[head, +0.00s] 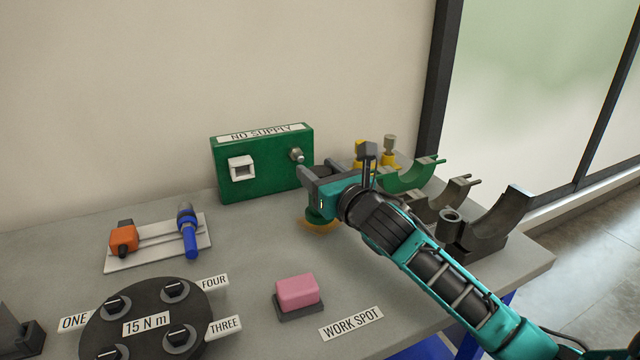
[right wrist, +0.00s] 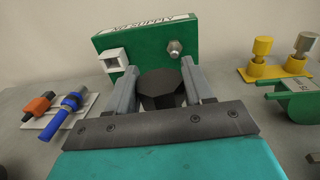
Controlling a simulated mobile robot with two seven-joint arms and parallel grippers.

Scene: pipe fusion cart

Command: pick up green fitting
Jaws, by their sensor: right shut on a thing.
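My right gripper (head: 335,163) reaches in from the right, over the bench in front of the green box. It is shut on the green fitting (head: 318,216), whose green rounded lower part shows below the gripper. A yellow-orange ring shows around its bottom; I cannot tell if the fitting touches the bench. In the right wrist view, a dark, many-sided top of the held thing (right wrist: 162,90) sits between the two grey fingers of the right gripper (right wrist: 160,70). The rest of it is hidden by the gripper. My left gripper is not in view.
A green "NO SUPPLY" box (head: 225,180) stands behind the gripper. Curved cradles (head: 415,178) and yellow fittings (head: 362,155) stand at right. A pink block (head: 297,290), a black dial (head: 145,300) and a tool tray (head: 150,262) lie left and front. A "WORK SPOT" label (head: 351,324) lies in front.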

